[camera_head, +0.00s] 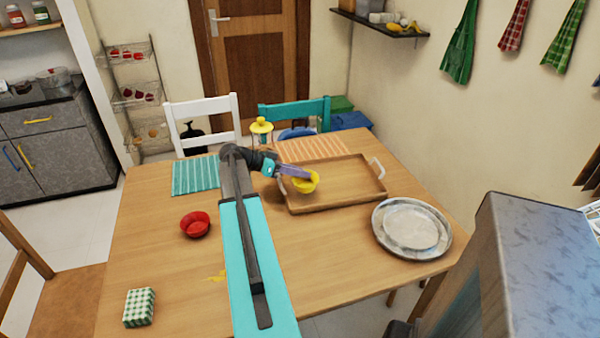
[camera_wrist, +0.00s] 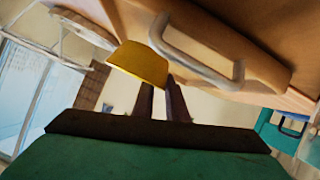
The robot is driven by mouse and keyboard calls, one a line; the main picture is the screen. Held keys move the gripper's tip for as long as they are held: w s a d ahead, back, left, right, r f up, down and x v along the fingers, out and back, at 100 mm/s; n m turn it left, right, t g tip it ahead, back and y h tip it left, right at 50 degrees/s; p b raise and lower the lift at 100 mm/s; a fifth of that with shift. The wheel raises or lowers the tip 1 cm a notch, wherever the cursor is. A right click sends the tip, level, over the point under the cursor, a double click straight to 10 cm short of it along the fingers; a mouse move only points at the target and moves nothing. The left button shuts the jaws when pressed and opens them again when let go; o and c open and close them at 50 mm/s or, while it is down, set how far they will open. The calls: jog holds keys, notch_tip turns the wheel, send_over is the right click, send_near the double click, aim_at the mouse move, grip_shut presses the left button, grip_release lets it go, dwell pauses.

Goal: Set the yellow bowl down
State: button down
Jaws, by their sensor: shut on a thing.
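The yellow bowl (camera_head: 308,186) is at my gripper (camera_head: 300,175), over the left end of the wooden tray (camera_head: 343,191). My gripper is shut on the bowl, and its fingers hide part of the rim. In the wrist view the bowl (camera_wrist: 140,64) shows tilted at the fingertips of my gripper (camera_wrist: 160,82), beside the tray's pale handle (camera_wrist: 195,58). I cannot tell whether the bowl's base touches the tray. The rest of the tray is empty.
A red bowl (camera_head: 195,224) and a green checked box (camera_head: 139,307) stand on the table's left side. Metal plates (camera_head: 411,228) lie to the right of the tray. A yellow-topped jar (camera_head: 261,127) stands behind my gripper. Striped mats (camera_head: 196,176) lie at the far edge.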

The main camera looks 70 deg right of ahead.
jog(key=shift+w+d+f+p, duration=0.15)
jog(key=shift+w+d, duration=0.15)
jog(key=shift+d, duration=0.45)
jog(key=shift+w+d+p, duration=0.1)
jog(key=shift+w+d, duration=0.25)
jog(key=shift+d, duration=0.4)
jog(key=shift+w+d+f+p, duration=0.15)
jog(key=shift+w+d, duration=0.15)
jog(key=shift+d, duration=0.45)
jog(key=shift+f+p, duration=0.55)
jog(key=shift+f, duration=1.15)
jog(key=c, duration=1.7)
grip_release()
jog(key=shift+w+a, duration=0.1)
jog(key=b+v, duration=0.2)
jog(key=v, duration=0.9)
jog(key=shift+w+a+r+b, duration=0.2)
jog(key=shift+w+a+b, duration=0.05)
jog(key=shift+b, duration=0.05)
